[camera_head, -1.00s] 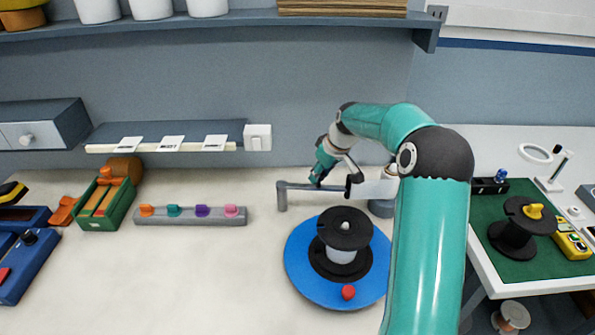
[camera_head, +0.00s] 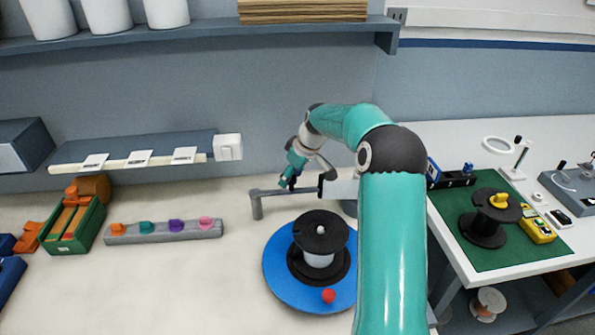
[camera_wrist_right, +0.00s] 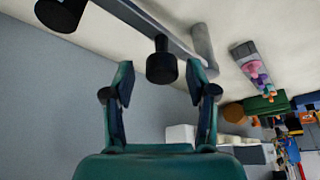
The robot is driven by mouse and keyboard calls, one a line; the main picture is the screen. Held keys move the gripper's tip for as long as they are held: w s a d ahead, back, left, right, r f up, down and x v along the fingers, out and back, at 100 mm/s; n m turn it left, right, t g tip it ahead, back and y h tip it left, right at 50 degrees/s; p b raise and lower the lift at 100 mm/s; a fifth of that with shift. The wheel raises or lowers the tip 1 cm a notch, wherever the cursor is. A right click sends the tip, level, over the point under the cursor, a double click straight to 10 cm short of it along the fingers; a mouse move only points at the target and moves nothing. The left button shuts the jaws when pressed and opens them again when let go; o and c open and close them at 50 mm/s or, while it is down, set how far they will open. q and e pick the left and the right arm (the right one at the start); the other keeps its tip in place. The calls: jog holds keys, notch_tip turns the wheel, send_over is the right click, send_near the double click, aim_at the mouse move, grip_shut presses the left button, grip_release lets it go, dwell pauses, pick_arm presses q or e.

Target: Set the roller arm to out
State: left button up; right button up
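The roller arm (camera_head: 272,192) is a grey bar lying across the bench behind the blue turntable. An upright grey roller (camera_head: 257,206) stands at its left end, and its right part passes behind my right arm. My right gripper (camera_head: 289,184) is over the bar, between the roller and a black cylinder (camera_head: 322,185). In the right wrist view, the gripper (camera_wrist_right: 162,72) is open, with a finger on each side of a black knob (camera_wrist_right: 161,62) on the bar. I see no finger touching the knob. The roller (camera_wrist_right: 203,45) shows beyond it. My left gripper is not in view.
The blue turntable (camera_head: 279,271) carries a black spool (camera_head: 320,232) and a red knob (camera_head: 329,296) in front of the bar. A grey peg strip (camera_head: 165,233) and green box (camera_head: 76,228) are left. A green mat (camera_head: 480,258) with another spool is right. A wall shelf (camera_head: 130,150) is behind.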

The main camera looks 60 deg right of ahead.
jog(key=shift+s, duration=0.15)
jog(key=v, duration=1.2)
dwell(0.4)
